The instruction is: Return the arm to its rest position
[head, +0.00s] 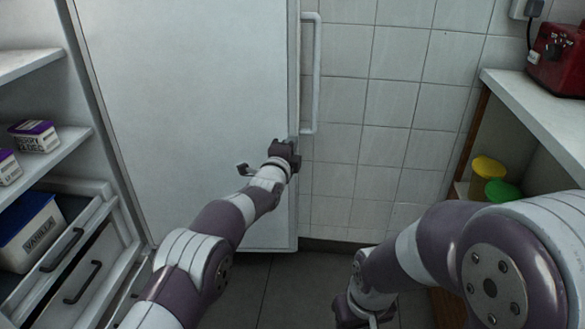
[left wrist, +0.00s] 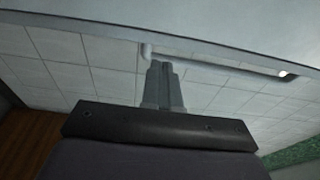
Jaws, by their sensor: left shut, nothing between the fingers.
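My left arm reaches from the bottom of the head view toward the large white door (head: 195,100). My left gripper (head: 287,150) is by the door's right edge, below the lower end of the door's handle (head: 312,75). In the left wrist view the two fingers (left wrist: 162,85) are together with nothing between them. The handle (left wrist: 225,70) runs behind the fingertips there; I cannot tell whether they touch it. My right arm is folded at the lower right, with its gripper (head: 362,312) low at the bottom edge, partly cut off, its fingers unclear.
At left are shelves with purple-lidded tubs (head: 35,136) and an open drawer with a vanilla tub (head: 28,230). At right, a counter (head: 540,115) carries a red appliance (head: 560,58), with yellow (head: 488,168) and green (head: 502,190) lidded containers below. The tiled wall (head: 400,100) is bare.

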